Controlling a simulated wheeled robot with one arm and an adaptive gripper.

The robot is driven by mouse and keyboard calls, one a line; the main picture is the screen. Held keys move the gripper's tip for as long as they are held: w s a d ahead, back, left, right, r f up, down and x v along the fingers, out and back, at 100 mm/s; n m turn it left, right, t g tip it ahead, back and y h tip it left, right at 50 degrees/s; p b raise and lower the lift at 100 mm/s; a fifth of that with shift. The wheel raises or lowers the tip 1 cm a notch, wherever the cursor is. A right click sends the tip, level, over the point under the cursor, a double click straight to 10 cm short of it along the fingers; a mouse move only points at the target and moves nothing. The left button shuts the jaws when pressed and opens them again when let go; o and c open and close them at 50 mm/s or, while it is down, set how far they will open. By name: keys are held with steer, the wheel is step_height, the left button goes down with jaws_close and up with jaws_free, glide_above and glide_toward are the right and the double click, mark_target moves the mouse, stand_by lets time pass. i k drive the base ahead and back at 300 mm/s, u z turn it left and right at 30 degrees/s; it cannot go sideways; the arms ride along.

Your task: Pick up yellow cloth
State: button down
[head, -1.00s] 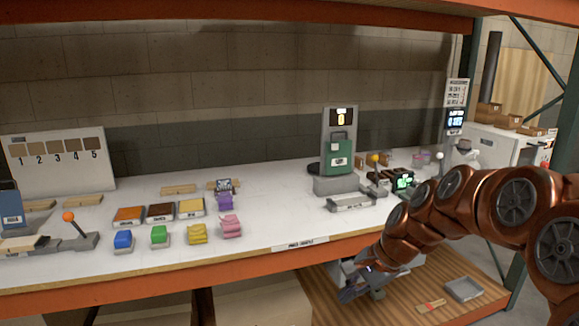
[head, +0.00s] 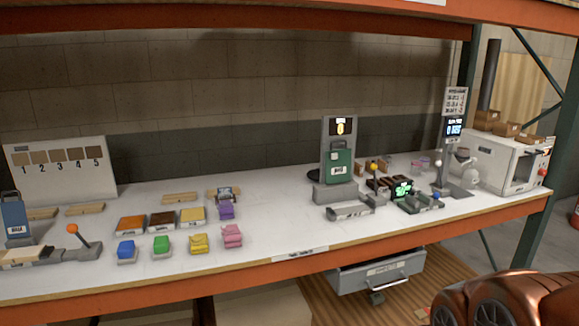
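The yellow cloth (head: 199,242) looks like a small folded bundle on the white worktop, in the front row of coloured items. It sits between a green item (head: 161,243) on its left and a pink bundle (head: 232,236) on its right. A purple bundle (head: 226,211) is just behind the pink one. My gripper is outside the head view. Only part of my copper-coloured arm shows at the lower right corner, well away from the cloth.
Blue item (head: 126,251) stands left of the green one. Orange, brown and yellow trays (head: 192,215) lie behind the row. A lever with an orange knob (head: 72,229) stands left. A green-fronted machine (head: 341,165) stands right. A drawer (head: 385,272) hangs below the orange shelf edge.

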mark_target(198, 242)
steer(key=u, duration=1.85)
steer(key=k, duration=0.55)
steer(key=u, duration=0.65)
steer(key=i, duration=2.25)
steer(key=z, duration=1.45)
steer(key=i, duration=0.9)
steer(key=z, duration=0.9)
